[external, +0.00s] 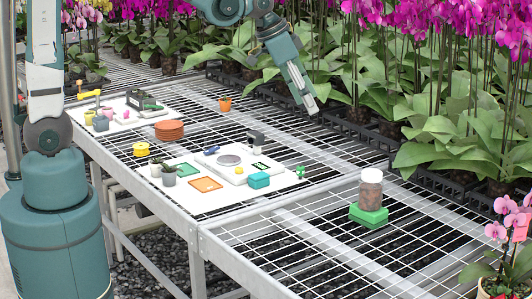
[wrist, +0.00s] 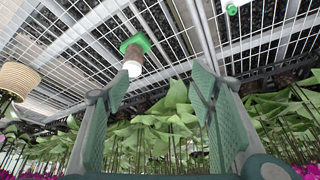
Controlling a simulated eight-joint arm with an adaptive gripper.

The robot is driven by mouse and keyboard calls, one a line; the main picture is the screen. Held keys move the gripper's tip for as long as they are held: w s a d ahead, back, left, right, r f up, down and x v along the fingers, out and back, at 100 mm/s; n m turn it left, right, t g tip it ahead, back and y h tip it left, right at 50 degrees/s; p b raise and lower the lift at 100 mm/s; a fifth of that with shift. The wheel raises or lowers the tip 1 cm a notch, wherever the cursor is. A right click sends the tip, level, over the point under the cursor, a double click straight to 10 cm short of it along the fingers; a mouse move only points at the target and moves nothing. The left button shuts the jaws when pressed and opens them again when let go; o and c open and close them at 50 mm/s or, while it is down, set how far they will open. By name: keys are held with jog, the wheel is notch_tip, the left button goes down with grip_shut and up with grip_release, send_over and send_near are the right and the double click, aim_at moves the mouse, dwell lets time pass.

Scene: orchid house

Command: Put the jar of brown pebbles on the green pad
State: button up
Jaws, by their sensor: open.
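The jar of brown pebbles (external: 371,191), clear with a white lid, stands upright on a thick green block-like pad (external: 368,216) on the mesh bench at right. In the wrist view, the jar (wrist: 133,59) and green pad (wrist: 134,42) appear upside down, beyond the fingers and left of centre. A flat green square (external: 182,173) also lies on the white board. My gripper (external: 312,106) is open and empty, raised above the bench, up and left of the jar and apart from it. Its two spread fingers (wrist: 160,85) show in the wrist view.
A stack of terracotta saucers (external: 169,130) stands behind. Orchids in dark trays (external: 440,168) line the back. The mesh around the green pad is clear.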

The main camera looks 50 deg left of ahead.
jog(key=s+a+r+n+t+y, duration=0.1)
jog(key=s+a+r+n, duration=0.1)
jog(key=s+a, duration=0.7)
jog(key=s+a+r+n+t+y, duration=0.1)
jog(key=s+a+r+n, duration=0.2)
jog(key=s+a, duration=0.7)
jog(key=shift+s+n, duration=0.5)
jog(key=shift+s, duration=3.1)
